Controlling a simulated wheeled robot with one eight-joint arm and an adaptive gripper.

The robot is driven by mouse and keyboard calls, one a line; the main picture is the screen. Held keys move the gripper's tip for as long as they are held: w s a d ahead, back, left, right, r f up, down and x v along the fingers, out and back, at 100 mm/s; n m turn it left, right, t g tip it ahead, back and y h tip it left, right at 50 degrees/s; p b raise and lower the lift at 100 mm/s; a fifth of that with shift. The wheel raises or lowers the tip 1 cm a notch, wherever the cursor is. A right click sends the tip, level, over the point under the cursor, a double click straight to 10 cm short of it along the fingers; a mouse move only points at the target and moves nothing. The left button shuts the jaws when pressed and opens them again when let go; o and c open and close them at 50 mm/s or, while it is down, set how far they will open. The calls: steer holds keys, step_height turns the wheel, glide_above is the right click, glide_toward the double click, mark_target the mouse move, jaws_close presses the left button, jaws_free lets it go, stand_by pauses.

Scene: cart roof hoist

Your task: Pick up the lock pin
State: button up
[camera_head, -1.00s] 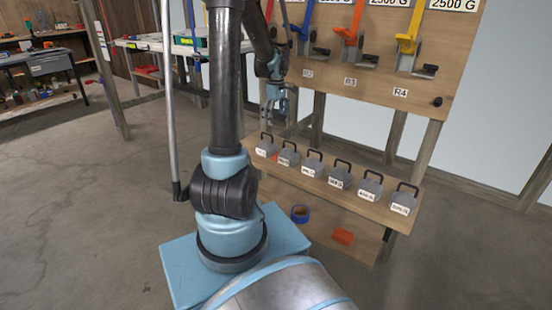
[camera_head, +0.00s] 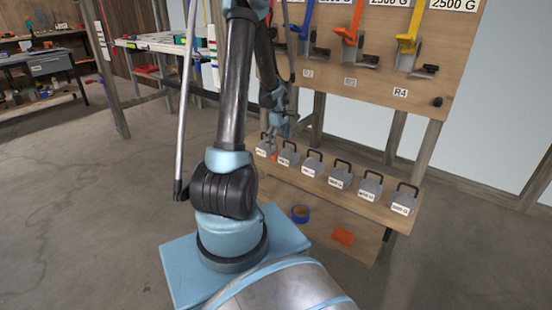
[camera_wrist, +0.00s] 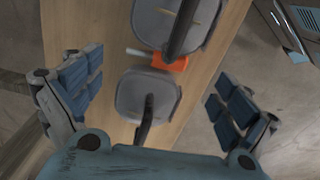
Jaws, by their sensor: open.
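What looks like the lock pin (camera_wrist: 172,63) lies on the wooden shelf between two grey weights in the wrist view. It has an orange block and a short pale end pointing left. The black handle of a weight covers part of it. In the head view a small orange spot (camera_head: 274,157) shows at the same place. My gripper (camera_wrist: 158,88) is open and empty, its blue-padded fingers spread above the shelf on both sides of the nearer weight. In the head view my gripper (camera_head: 276,138) hangs over the left end of the weight row.
Several grey weights with black handles (camera_head: 340,173) stand along the shelf (camera_head: 350,199). Above them is a wooden board (camera_head: 455,75) with coloured levers. A roll of blue tape (camera_head: 300,214) and an orange item (camera_head: 343,237) lie on a lower shelf.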

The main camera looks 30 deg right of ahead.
mark_target(262, 151)
steer(key=shift+w+f, duration=0.2)
steer(key=shift+f, duration=1)
steer(key=shift+w+f, duration=0.2)
steer(key=shift+f, duration=1.55)
steer(key=c, duration=1.1)
steer(key=o, duration=1.1)
